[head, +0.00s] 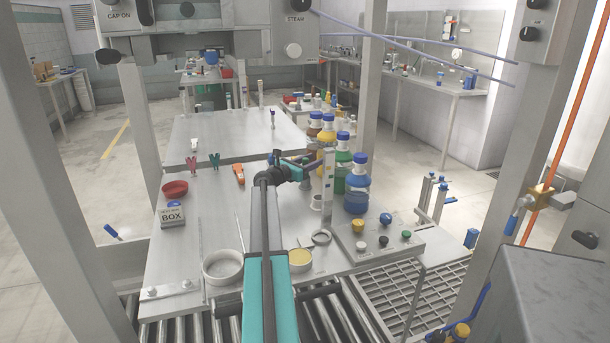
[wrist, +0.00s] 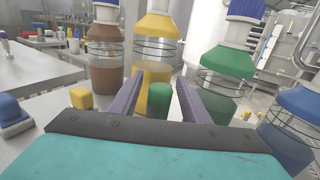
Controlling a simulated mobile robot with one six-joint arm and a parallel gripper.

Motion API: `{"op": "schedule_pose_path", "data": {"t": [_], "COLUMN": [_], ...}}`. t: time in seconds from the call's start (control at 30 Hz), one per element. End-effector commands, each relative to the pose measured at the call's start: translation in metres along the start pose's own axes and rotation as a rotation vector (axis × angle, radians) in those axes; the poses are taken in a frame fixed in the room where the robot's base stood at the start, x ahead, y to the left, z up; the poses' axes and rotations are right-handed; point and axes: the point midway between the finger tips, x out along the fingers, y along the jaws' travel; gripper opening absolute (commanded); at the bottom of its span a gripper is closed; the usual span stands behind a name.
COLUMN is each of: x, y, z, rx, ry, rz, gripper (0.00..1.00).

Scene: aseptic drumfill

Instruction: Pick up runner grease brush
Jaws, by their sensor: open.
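My gripper (head: 303,164) is stretched out over the back right of the steel table, close to the row of bottles. In the wrist view its two purple fingers (wrist: 159,98) are apart. A green round-topped piece (wrist: 159,101) shows between them; I cannot tell whether it is within reach of the fingers or what it belongs to. No runner grease brush can be made out for certain. A thin upright rod (head: 239,234) shows by the white pot (head: 222,267); I cannot tell whether it is a brush. My arm hides part of the table.
Bottles with blue caps stand in a row: brown (wrist: 105,58), yellow (wrist: 153,50), green (wrist: 222,72) and blue (head: 357,184). A button panel (head: 375,240), a yellow-filled dish (head: 300,258), a red bowl (head: 175,189) and a box (head: 172,215) are on the table. The middle left is clear.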

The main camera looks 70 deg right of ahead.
Motion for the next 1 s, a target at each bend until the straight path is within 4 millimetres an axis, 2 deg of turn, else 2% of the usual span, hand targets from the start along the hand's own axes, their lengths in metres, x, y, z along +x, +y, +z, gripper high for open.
{"op": "schedule_pose_path", "data": {"t": [0.47, 0.7, 1.0], "x": [0.0, 0.0002, 0.0004], "y": [-0.0005, -0.0007, -0.0009], "z": [-0.0001, -0.0001, 0.001], "rx": [0.0, 0.0, 0.0], "ry": [0.0, 0.0, 0.0], "rz": [0.0, -0.001, -0.001], "gripper": [0.43, 0.02, 0.0]}}
